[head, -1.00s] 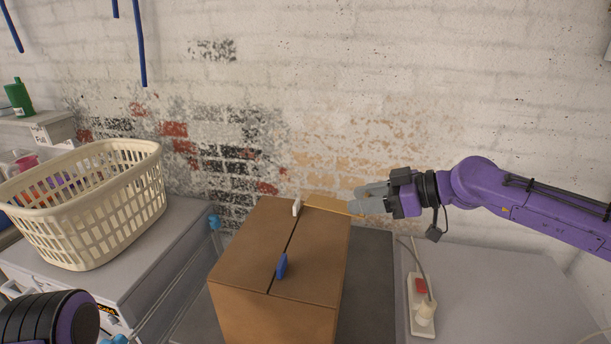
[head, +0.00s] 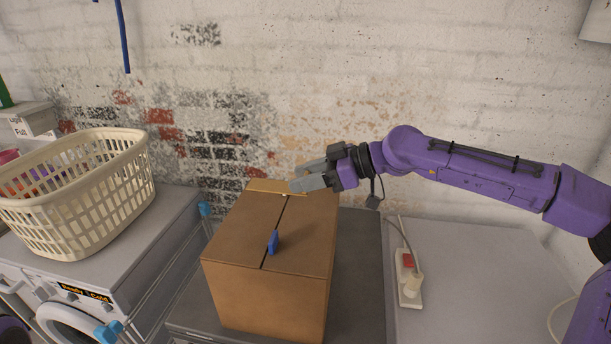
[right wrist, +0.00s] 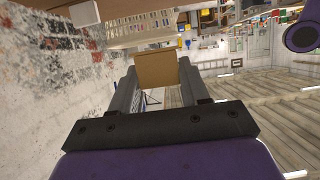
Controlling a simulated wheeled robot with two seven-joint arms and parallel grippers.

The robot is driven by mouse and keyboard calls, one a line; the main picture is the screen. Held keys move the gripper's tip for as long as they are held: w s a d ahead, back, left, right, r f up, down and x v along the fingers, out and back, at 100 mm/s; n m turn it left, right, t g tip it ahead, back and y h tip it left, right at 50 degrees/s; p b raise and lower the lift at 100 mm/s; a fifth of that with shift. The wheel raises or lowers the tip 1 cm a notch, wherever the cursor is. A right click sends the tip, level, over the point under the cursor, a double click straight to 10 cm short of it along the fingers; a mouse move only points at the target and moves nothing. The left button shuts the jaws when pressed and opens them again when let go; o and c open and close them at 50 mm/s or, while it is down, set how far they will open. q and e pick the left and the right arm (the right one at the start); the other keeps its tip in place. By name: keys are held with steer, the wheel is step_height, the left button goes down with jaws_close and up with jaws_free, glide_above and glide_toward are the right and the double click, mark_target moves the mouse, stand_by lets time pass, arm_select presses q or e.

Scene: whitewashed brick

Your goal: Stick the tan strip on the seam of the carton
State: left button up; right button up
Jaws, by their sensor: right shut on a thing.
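The brown carton (head: 265,300) stands closed, and its seam (head: 289,213) runs from front to back along the top. The thin tan strip (head: 270,187) is held nearly level across the back of the carton top. I cannot tell whether it touches the top. My right gripper (head: 302,178) is shut on its right end. In the right wrist view the strip (right wrist: 157,69) sticks out as a flat tan piece between the fingers. A small blue piece (head: 273,242) stands on the seam nearer the front. My left gripper is not in view.
A cream laundry basket (head: 85,195) stands on a white washing machine (head: 85,290) at the left. A power strip (head: 409,280) with a plug lies on the grey surface right of the carton. The brick wall is close behind.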

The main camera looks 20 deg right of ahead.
mark_target(306, 219)
steer(key=shift+w+d+f+b, duration=0.1)
steer(key=shift+f+b, duration=1.25)
steer(key=shift+f, duration=0.55)
steer(key=shift+w+d+f+b, duration=0.1)
steer(key=shift+f+b, duration=1.2)
steer(key=shift+f, duration=0.55)
steer(key=shift+s+f, duration=0.1)
steer(key=shift+f, duration=0.05)
steer(key=o, duration=1.2)
steer(key=shift+o, duration=0.2)
steer(key=b+v, duration=0.2)
steer(key=v, duration=0.8)
steer(key=shift+d, duration=0.2)
steer(key=shift+s, duration=0.15)
